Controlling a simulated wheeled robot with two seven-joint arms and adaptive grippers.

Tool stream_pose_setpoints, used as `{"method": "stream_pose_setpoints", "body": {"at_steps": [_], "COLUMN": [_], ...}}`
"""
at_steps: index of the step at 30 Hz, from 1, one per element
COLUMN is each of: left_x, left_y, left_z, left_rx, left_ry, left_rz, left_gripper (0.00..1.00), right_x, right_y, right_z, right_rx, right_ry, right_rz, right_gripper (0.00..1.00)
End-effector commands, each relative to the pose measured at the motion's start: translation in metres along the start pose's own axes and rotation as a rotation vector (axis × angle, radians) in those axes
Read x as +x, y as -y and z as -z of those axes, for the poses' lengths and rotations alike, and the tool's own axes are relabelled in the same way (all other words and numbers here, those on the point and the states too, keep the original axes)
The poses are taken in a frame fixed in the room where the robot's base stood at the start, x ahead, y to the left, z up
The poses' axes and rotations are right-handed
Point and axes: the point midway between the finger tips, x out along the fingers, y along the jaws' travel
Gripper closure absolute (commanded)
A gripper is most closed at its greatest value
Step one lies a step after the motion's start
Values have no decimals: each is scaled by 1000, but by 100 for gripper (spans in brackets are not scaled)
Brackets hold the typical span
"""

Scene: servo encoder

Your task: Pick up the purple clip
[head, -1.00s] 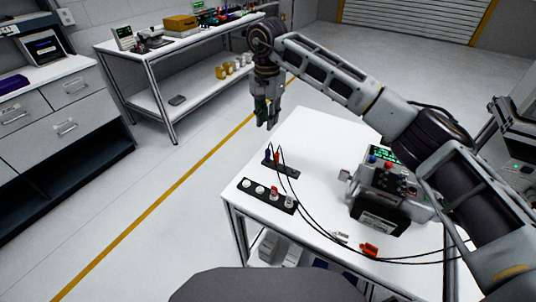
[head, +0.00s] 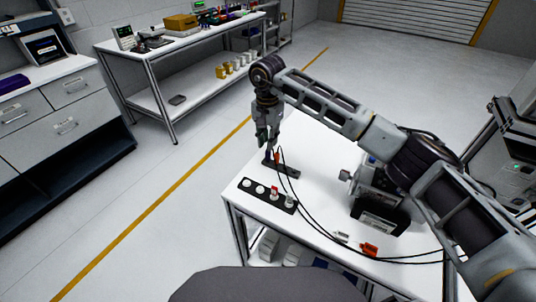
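The purple clip (head: 268,155) stands upright at the left end of a small black holder (head: 288,173) on the white table. It is small and dark, with a black cable, and its top is partly hidden by my gripper. My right gripper (head: 267,146) points down just above the clip, with its fingertips close to the clip's top. Its fingers look apart, and I cannot see any grip on the clip. A red clip (head: 277,157) stands just right of the purple one. My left gripper is not in view.
A black strip with white knobs (head: 262,196) lies in front of the holder. An instrument (head: 378,212) stands to the right, partly behind my arm. Cables cross the table.

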Motion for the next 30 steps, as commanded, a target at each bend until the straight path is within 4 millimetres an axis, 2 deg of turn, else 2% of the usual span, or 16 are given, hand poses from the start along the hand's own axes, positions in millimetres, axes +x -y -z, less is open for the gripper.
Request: {"method": "stream_pose_setpoints", "body": {"at_steps": [11,17,24,30], "left_x": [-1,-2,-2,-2], "left_y": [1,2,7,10], "left_z": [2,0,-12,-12], "left_rx": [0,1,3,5], "left_ry": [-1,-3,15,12], "left_rz": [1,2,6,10], "left_gripper": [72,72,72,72], "right_x": [6,22,45,52], "right_y": [0,-1,-2,-2], "right_z": [0,-1,-1,-1], "right_rx": [0,1,1,0], "right_ry": [1,2,2,0], "right_rz": [0,0,-1,1], "right_gripper": [80,80,80,80]}}
